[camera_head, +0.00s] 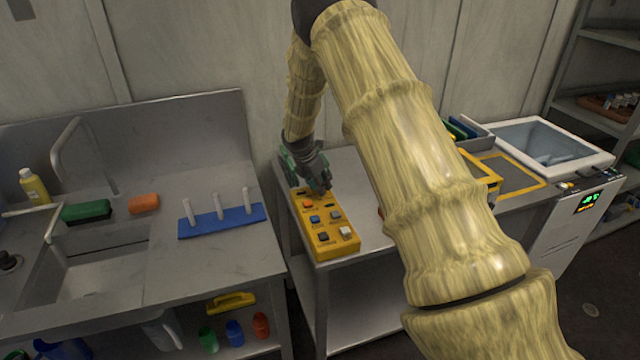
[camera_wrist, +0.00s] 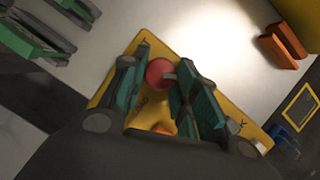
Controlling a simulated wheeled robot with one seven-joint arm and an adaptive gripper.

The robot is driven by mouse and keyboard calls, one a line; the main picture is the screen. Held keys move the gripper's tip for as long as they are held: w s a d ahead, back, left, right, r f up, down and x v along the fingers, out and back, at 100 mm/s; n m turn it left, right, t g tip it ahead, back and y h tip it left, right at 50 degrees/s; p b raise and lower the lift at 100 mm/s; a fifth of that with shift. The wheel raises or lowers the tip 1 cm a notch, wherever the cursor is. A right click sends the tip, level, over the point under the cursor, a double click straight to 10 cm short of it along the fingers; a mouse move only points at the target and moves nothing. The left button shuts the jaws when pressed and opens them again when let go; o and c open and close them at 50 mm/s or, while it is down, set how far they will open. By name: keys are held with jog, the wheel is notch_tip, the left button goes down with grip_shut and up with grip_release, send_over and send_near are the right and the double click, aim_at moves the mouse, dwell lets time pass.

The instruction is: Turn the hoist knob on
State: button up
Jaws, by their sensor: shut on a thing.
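A yellow control box (camera_head: 331,247) with several coloured square buttons lies on the grey metal table in the head view. My gripper (camera_head: 318,184) is down at the far end of the box and hides part of it. In the wrist view my gripper (camera_wrist: 160,80), with green-padded fingers, is shut around a red round knob (camera_wrist: 158,72) on the yellow box (camera_wrist: 150,50). I take this to be the hoist knob. Its markings are too small to read, so I cannot tell its setting. An orange button (camera_wrist: 161,128) shows between the finger bases.
To the left is a sink bench with a blue peg rack (camera_head: 222,222), a green brush (camera_head: 86,211) and an orange block (camera_head: 144,203). To the right, behind my arm, are a grey tray (camera_head: 478,139) and a white machine (camera_head: 560,225) with a green display.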

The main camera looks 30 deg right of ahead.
jog(key=shift+w+r+m, duration=0.15)
jog(key=shift+r+m, duration=0.05)
jog(key=shift+m, duration=0.1)
jog(key=shift+w+m+g, duration=0.1)
jog(key=shift+m+g, duration=0.4)
jog(key=shift+m, duration=0.5)
jog(key=m+g, duration=0.1)
jog(key=m, duration=0.2)
jog(key=shift+w+m+p, duration=0.15)
jog(key=shift+m+p, duration=0.15)
jog(key=m, duration=0.2)
jog(key=m+g+y, duration=0.1)
jog(key=m+g, duration=0.1)
jog(key=m, duration=0.1)
jog(key=shift+w+d+r+m+y+b, duration=0.15)
jog(key=shift+w+d+m+y+b, duration=0.1)
jog(key=shift+m+y+b, duration=0.1)
jog(key=o, duration=0.8)
jog(key=shift+o, duration=1.2)
jog(key=shift+s, duration=0.1)
